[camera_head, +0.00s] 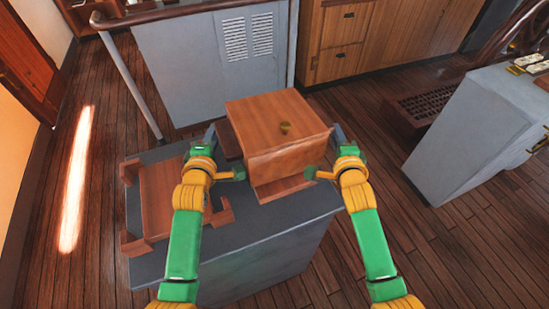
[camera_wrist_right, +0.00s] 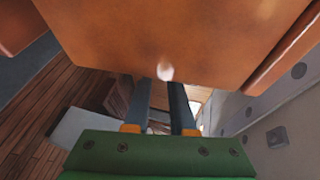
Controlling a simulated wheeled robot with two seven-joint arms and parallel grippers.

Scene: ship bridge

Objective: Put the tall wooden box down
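The tall wooden box (camera_head: 289,163) has a flat top with a small brass knob (camera_head: 285,128). It is upright, between my two grippers, over the grey cabinet top (camera_head: 255,230). A wooden ledge (camera_head: 281,187) shows under its front; I cannot tell whether the box touches what is below. My left gripper (camera_head: 212,135) is at its left side and my right gripper (camera_head: 337,133) at its right side. In the right wrist view the box (camera_wrist_right: 180,35) fills the top, and the two dark fingers (camera_wrist_right: 160,85) reach it with a small pale knob between their tips.
A wooden tray with raised ends (camera_head: 158,200) lies on the cabinet's left part. A dark wooden piece (camera_head: 229,141) is behind the box. A grey panel (camera_head: 215,60) with a handrail (camera_head: 130,75) stands behind, and a grey console (camera_head: 480,130) at right.

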